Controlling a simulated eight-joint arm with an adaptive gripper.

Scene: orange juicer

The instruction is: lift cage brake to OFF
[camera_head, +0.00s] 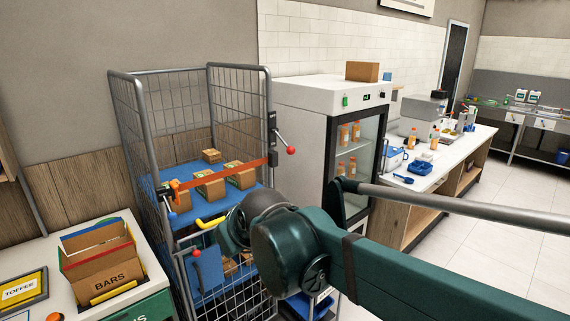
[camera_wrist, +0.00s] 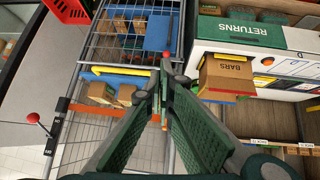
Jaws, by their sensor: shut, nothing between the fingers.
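The roll cage (camera_head: 145,130) is a grey wire cage with a blue shelf. A lever with a red ball knob (camera_head: 291,150) sticks out to the right from a black bracket (camera_head: 272,135) on its right front post. This knob also shows at the left of the wrist view (camera_wrist: 33,118), beside a black bracket with small labels I cannot read. Another red knob (camera_head: 196,253) is at the blue plate on the lower front gate. My gripper (camera_wrist: 160,78) is shut and empty, apart from the post lever. Its fingertips are hidden in the head view.
An orange strap (camera_head: 225,172) crosses the cage front before several cartons. A yellow handle (camera_head: 211,222) is on the gate. A counter with a BARS box (camera_head: 100,265) stands left. A glass-door fridge (camera_head: 355,150) stands close on the right.

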